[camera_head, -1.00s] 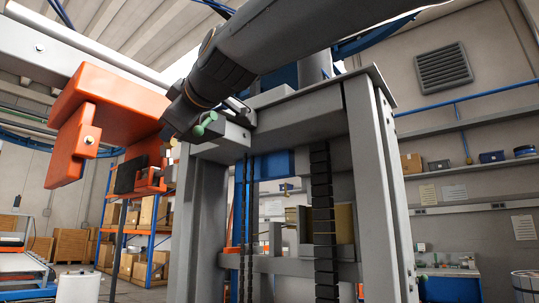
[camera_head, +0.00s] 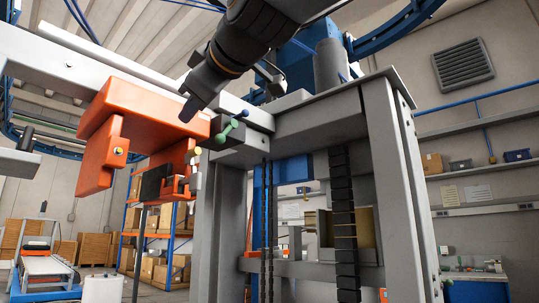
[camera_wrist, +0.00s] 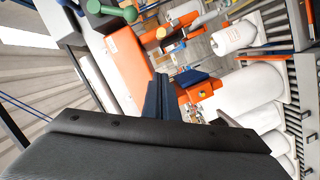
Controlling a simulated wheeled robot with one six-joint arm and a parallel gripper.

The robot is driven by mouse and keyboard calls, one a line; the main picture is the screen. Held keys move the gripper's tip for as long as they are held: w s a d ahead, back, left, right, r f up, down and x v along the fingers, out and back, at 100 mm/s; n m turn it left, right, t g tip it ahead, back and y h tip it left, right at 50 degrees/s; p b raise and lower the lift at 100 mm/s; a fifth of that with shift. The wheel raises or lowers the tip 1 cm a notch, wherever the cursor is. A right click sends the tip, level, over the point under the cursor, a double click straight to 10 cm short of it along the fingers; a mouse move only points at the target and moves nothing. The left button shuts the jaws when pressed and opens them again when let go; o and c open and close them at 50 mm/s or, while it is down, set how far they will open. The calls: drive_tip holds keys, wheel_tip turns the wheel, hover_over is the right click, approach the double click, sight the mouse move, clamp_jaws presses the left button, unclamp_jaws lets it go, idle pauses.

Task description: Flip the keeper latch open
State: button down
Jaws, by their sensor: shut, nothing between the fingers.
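My gripper (camera_head: 187,109) is in the upper middle of the head view, pointing down in front of the orange block (camera_head: 150,108). Its dark blue fingers (camera_wrist: 168,92) are shut and empty in the wrist view. A small lever with a green knob (camera_head: 222,137) sits on the grey beam end, right of and slightly below the fingertips, apart from them in the picture. Green knobs also show at the top of the wrist view (camera_wrist: 130,14). A yellow knob (camera_head: 196,151) sits below, by the orange bracket. I cannot tell which of these parts is the keeper latch.
A grey frame (camera_head: 385,170) with dark chains stands to the right. A grey beam (camera_head: 60,55) runs behind the orange block. Shelves with boxes (camera_head: 150,235) are behind. White cylinders (camera_wrist: 235,37) lie to the right in the wrist view.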

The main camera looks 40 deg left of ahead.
drive_tip(key=v, duration=0.2)
drive_tip(key=shift+s+d, duration=0.15)
drive_tip(key=shift+d, duration=0.2)
idle(0.4)
